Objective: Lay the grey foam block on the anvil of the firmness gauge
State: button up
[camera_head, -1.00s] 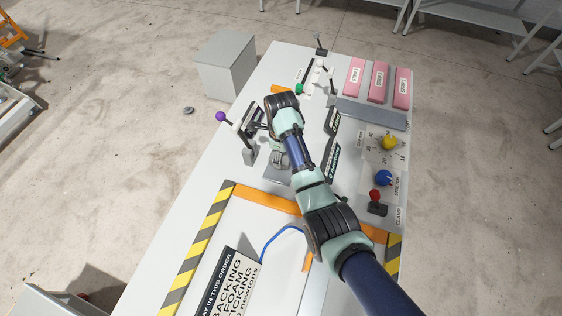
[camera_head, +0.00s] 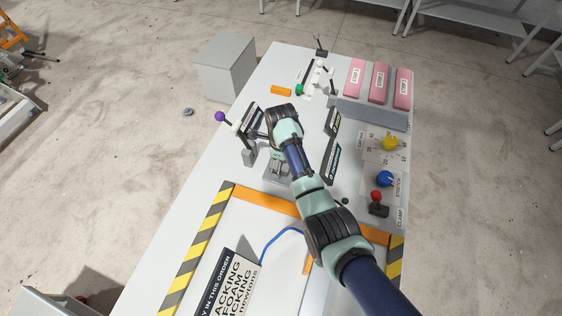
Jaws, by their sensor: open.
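My gripper (camera_head: 280,166) hangs below my wrist near the middle of the bench, partly covered by my own arm. It is open, and I see nothing held in it. A flat grey surface (camera_head: 270,178) shows under and beside it; I cannot tell if this is the foam block or a fixed pad. I cannot make out whether the gripper touches it. The firmness gauge and its anvil cannot be told for sure; a lever with a purple knob (camera_head: 220,117) on a grey stand (camera_head: 249,157) is just left of the gripper.
Pink labelled blocks (camera_head: 379,83) sit at the back right. Yellow (camera_head: 390,143) and blue (camera_head: 385,178) knobs and a red-topped lever (camera_head: 376,196) line the right side. An orange block (camera_head: 281,91) lies behind my wrist. A striped frame (camera_head: 200,240) borders the front area.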

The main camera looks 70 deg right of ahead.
notch_tip(320, 180, up, 12)
jog(key=p, duration=0.2)
jog(key=shift+r+p, duration=0.2)
jog(key=shift+p, duration=0.1)
jog(key=shift+w, duration=0.1)
jog(key=w+a+r+n+t+h, duration=0.15)
jog(key=w+a+n, duration=0.25)
jog(key=a+n, duration=0.4)
jog(key=w+a+r+n+t, duration=0.2)
jog(key=w+a+n+t, duration=0.15)
jog(key=a+n, duration=0.4)
jog(key=w+a+r+n+t+h, duration=0.15)
jog(key=w+a+n, duration=0.4)
jog(key=a, duration=0.55)
jog(key=s+a+r+n+t+y, duration=0.1)
jog(key=s+a+r+n+t, duration=0.2)
jog(key=a+r+n, duration=0.2)
jog(key=s+a+r+n+t+y, duration=0.2)
jog(key=s+a+r+n+t, duration=0.1)
jog(key=a+n, duration=0.6)
jog(key=shift+s+a+r+n, duration=0.3)
jog(key=shift+a+r, duration=0.55)
jog(key=shift+a, duration=0.25)
